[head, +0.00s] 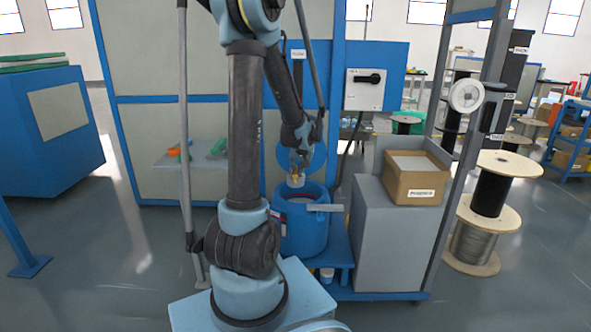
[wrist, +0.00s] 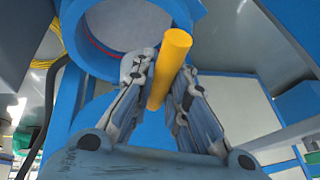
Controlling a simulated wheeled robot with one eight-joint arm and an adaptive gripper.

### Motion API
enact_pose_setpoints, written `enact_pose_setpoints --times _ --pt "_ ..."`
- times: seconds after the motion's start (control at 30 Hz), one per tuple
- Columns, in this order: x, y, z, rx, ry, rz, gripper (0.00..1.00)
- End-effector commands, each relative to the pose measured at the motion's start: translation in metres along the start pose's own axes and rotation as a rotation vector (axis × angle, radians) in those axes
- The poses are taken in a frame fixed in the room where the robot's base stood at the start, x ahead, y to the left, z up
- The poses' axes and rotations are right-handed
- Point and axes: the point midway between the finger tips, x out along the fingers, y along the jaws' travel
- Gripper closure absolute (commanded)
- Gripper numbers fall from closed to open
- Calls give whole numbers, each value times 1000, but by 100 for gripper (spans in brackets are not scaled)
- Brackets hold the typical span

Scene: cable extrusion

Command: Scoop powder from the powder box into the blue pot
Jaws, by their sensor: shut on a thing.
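The blue pot (head: 306,240) stands upright on a blue stand in the middle of the head view, its round mouth facing up. My gripper (head: 297,168) hangs just above the pot's mouth and is shut on a scoop (head: 296,181). In the wrist view, the yellow handle (wrist: 168,70) lies between my gripper's two fingers (wrist: 163,75). The scoop's pale cup is small in the head view, and I cannot tell whether it holds powder. The open cardboard powder box (head: 415,188) sits on a grey cabinet to the right.
The grey cabinet (head: 387,240) stands right beside the pot. A grey flat bar (head: 325,208) juts out near the pot's rim. A blue frame post (head: 338,90) rises behind. Cable spools (head: 487,200) stand at the right. A small shelf with tools (head: 190,158) is at the left.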

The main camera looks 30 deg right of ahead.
Motion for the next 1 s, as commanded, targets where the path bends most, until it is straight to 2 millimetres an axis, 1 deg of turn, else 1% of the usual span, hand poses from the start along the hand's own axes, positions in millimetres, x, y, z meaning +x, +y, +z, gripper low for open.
enact_pose_setpoints --times 0.03,0.57,1.0 --pt "-1 5 -1 20 0 -30 100" --pt "-9 33 -4 176 4 -404 100" --pt "2 54 0 273 4 -637 100"
